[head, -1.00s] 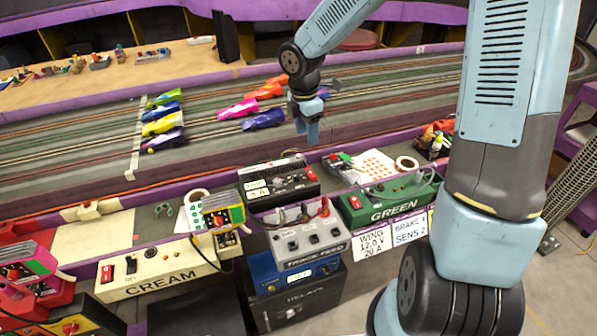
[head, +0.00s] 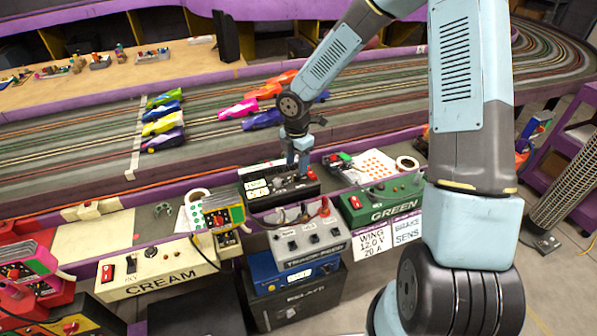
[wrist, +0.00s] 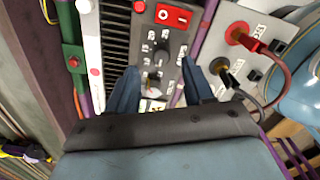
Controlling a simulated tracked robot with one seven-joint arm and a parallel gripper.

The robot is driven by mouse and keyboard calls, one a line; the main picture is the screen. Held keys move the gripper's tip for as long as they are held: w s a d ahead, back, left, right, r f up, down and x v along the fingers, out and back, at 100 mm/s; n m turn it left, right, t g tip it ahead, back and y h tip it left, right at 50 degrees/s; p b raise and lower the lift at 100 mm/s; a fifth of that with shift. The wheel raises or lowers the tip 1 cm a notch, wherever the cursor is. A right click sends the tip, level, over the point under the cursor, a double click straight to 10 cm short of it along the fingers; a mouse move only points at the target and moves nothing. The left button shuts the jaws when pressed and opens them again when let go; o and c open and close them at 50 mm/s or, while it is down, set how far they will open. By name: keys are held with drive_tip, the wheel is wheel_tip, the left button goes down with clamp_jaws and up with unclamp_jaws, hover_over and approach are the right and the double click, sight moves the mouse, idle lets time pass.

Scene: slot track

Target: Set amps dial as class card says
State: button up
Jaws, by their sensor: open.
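The class card (head: 371,240) is a white card hanging at the right of the power boxes in the head view; it reads WING 12.0 V 20 A. The black power supply (head: 262,205) stands behind the grey box. Its panel shows in the wrist view, with a dark amps dial (wrist: 161,57) ringed by numbers that seem to include 15, 20 and 25. The dial's exact pointer position is too small to tell. My gripper (head: 301,172) is open over the panel; in the wrist view its two blue fingers (wrist: 158,92) stand either side of the panel's lower part, apart from the dial.
A red switch (wrist: 173,16) sits above the dial. The grey box (head: 308,238) with plugs and cables stands in front. The green box (head: 390,200) is at the right, the cream box (head: 160,272) at the left. Slot cars (head: 163,125) stand on the track behind.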

sight(297, 174)
drive_tip(key=shift+f, duration=2.15)
drive_tip(key=shift+c, duration=0.5)
clamp_jaws()
